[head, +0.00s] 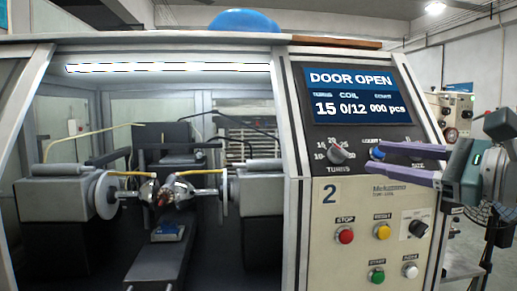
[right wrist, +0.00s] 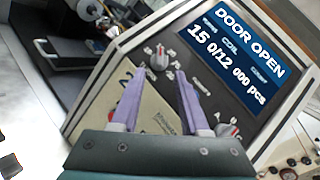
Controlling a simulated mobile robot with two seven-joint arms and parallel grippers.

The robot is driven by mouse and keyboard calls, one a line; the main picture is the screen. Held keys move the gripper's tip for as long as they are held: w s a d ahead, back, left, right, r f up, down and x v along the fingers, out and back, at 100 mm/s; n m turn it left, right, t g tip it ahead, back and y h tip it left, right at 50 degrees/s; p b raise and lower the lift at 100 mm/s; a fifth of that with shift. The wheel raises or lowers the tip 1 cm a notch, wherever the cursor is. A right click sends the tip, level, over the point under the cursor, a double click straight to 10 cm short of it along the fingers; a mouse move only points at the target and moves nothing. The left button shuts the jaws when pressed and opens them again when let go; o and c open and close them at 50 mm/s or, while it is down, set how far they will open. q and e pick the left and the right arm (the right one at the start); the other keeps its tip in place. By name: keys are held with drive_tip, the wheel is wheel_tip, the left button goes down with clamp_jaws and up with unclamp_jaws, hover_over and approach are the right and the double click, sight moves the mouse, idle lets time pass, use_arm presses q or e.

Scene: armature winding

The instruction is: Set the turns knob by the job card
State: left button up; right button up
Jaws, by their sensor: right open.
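The turns knob (head: 337,153) is a grey dial with a red-and-white pointer on the dark panel. Its pointer leans up and left, and the display (head: 350,95) reads turns 15. In the right wrist view the knob (right wrist: 160,58) lies just beyond the fingertips. My right gripper (head: 373,157) is open and empty, to the right of the knob in the head view, its purple fingers pointing at the panel. It also shows in the right wrist view (right wrist: 160,74). I cannot make out a job card. My left gripper is not in view.
The display (right wrist: 235,55) also says DOOR OPEN, coil 0/12, 000 pcs. A blue knob (head: 377,153) shows by the fingertips. Red (head: 345,236), yellow (head: 383,232), green (head: 377,277) and white (head: 410,270) buttons sit lower. The winding bay is open at left.

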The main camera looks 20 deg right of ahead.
sight(344, 151)
drive_tip(key=p+x, duration=0.2)
drive_tip(key=x, duration=0.4)
drive_tip(key=shift+w+r+p, duration=0.15)
drive_tip(key=shift+w+p, duration=0.15)
drive_tip(key=shift+w+a, duration=0.25)
drive_tip(key=shift+w, duration=0.3)
clamp_jaws()
